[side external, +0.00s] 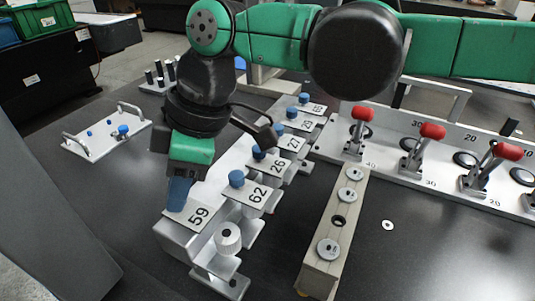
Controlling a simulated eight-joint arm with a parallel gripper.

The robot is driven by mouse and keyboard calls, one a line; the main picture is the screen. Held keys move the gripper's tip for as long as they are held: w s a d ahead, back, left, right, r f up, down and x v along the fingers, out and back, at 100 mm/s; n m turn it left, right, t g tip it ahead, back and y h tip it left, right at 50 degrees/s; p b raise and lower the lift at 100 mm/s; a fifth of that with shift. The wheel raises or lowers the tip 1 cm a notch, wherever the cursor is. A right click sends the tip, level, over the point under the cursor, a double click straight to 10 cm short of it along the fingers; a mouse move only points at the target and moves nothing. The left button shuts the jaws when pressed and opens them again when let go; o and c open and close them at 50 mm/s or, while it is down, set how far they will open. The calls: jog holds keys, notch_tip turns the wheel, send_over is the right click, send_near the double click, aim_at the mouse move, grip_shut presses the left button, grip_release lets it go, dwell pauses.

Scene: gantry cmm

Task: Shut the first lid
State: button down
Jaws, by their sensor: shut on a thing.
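A row of white numbered lids with blue knobs runs along a metal block (176,238) in the side external view. The nearest lid, marked 59 (199,216), is at the front left of the row. My gripper (178,196) points down at its left end, shut, with the fingers at the lid. The lid's knob does not show, so the fingers seem to be shut on it. Lid 62 (256,197) lies just behind, its blue knob (236,178) clear. Lid 26 (277,167) and further lids follow. I cannot tell whether lid 59 is fully down.
A knurled knob (228,237) stands in front of the row. A beige bar with washers (337,238) is to the right. Behind it is a plate of red-handled clamps (425,178). A white plate with handles (104,137) lies at left. A loose washer (388,225) lies on the dark table.

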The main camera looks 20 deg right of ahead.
aim_at(205, 224)
jog(key=shift+d, duration=0.1)
dwell(0.8)
jog(key=shift+s+d, duration=1.65)
jog(key=shift+s, duration=0.05)
jog(key=c, duration=0.7)
grip_release()
jog(key=shift+o, duration=0.2)
jog(key=v, duration=0.5)
jog(key=shift+r, duration=0.3)
